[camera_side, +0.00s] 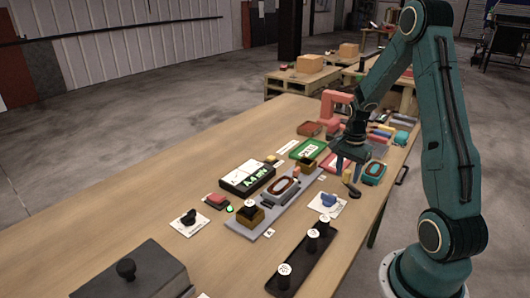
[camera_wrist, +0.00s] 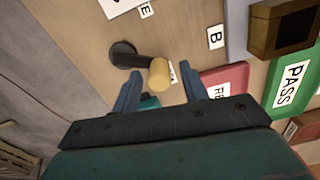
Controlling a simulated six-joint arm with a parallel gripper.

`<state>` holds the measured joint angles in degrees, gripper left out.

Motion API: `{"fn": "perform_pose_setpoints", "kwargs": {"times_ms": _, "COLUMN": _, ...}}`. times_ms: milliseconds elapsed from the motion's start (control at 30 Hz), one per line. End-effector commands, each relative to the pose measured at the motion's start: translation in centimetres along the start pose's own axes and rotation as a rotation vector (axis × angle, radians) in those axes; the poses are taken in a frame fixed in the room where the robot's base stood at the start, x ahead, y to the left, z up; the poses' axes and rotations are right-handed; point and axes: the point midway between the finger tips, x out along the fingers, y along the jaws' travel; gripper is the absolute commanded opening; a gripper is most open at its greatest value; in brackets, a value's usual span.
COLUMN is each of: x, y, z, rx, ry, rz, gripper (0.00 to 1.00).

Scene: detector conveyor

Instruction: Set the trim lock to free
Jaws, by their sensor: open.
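A small lever, which I take to be the trim lock, has a black round base (camera_wrist: 124,52) and a pale yellow cylindrical knob (camera_wrist: 159,73). In the wrist view its arm points right and slightly down. In the side view its dark base (camera_side: 354,191) is at the table's right edge, just under my gripper (camera_side: 348,172). My gripper (camera_wrist: 160,79) is open, its fingers either side of the knob in the wrist view with gaps showing. I cannot tell whether they are level with it. A small label beside the knob is mostly hidden, so its text is unreadable.
A red tray (camera_wrist: 222,77) and a green PASS tray (camera_wrist: 276,72) lie right of the fingers in the wrist view. A white plate with a blue knob (camera_side: 328,200), a grey rail (camera_side: 241,229) and a black tray (camera_side: 301,269) stand nearer.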

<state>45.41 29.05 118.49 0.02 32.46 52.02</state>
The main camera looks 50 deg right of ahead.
Motion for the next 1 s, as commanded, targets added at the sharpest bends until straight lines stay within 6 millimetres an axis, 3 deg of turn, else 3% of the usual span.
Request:
{"fn": "perform_pose_setpoints", "kwargs": {"times_ms": 67, "x": 0.0, "y": 0.0, "z": 0.0, "rx": 0.000, "ry": 0.000, "rz": 0.000, "gripper": 0.44}}
{"fn": "perform_pose_setpoints", "kwargs": {"times_ms": 300, "x": 0.0, "y": 0.0, "z": 0.0, "rx": 0.000, "ry": 0.000, "rz": 0.000, "gripper": 0.00}}
{"fn": "perform_pose_setpoints", "kwargs": {"times_ms": 667, "x": -0.1, "y": -0.1, "z": 0.2, "rx": -0.034, "ry": 0.000, "rz": 0.000, "gripper": 0.00}}
{"fn": "perform_pose_setpoints", "kwargs": {"times_ms": 1000, "x": -0.1, "y": -0.4, "z": 1.1, "rx": -0.213, "ry": 0.001, "rz": -0.001, "gripper": 0.00}}
